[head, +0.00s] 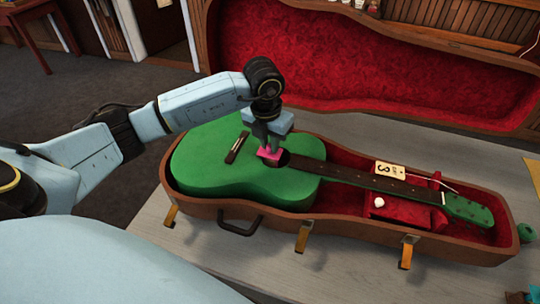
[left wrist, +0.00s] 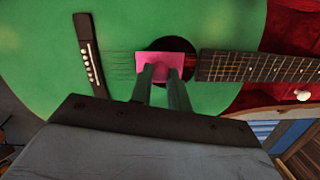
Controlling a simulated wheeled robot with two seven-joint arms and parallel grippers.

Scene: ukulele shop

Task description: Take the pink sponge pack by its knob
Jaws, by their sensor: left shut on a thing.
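The pink sponge pack (head: 268,153) is at the edge of the sound hole of the green ukulele (head: 205,165). In the left wrist view the pack (left wrist: 148,58) is a pink rectangle over the left part of the dark sound hole (left wrist: 176,46). My left gripper (head: 267,143) points down at the pack from above. In the left wrist view its two fingers (left wrist: 162,76) are closed around the pink knob (left wrist: 161,73). Whether the pack touches the strings or is raised cannot be told. My right gripper is not in view.
The ukulele lies in an open brown case (head: 240,209) with red lining, on a grey table (head: 170,265). The case lid (head: 370,65) stands open behind. A tag (head: 390,169) and a white knob (head: 379,202) are near the neck. Latches line the front edge.

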